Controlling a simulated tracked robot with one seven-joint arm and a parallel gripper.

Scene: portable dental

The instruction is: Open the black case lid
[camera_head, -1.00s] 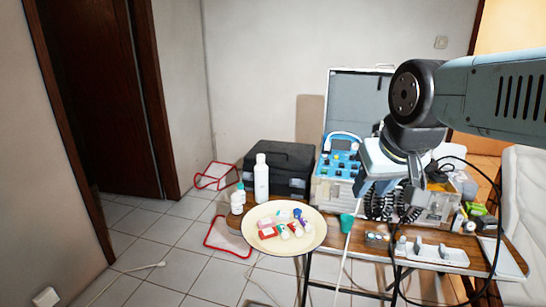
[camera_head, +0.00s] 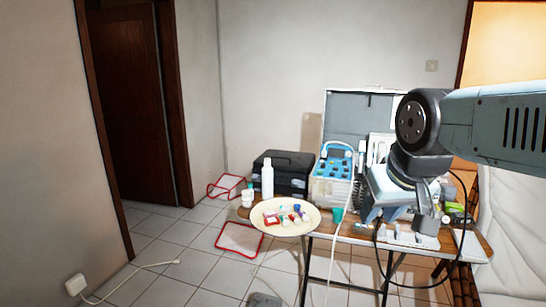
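The black case (camera_head: 285,172) stands behind the white bottle at the left end of the wooden table; its lid (camera_head: 289,160) looks closed. My gripper (camera_head: 425,215) hangs at the right of the picture, over the right part of the table and well apart from the black case. Its fingers point down, and I cannot make out the gap between them.
A white bottle (camera_head: 267,178) and a smaller bottle (camera_head: 247,196) stand in front of the case. A round tray (camera_head: 262,228) with small items juts from the table. A blue-topped dental unit (camera_head: 333,185) with a raised grey lid (camera_head: 350,115) stands right of the case.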

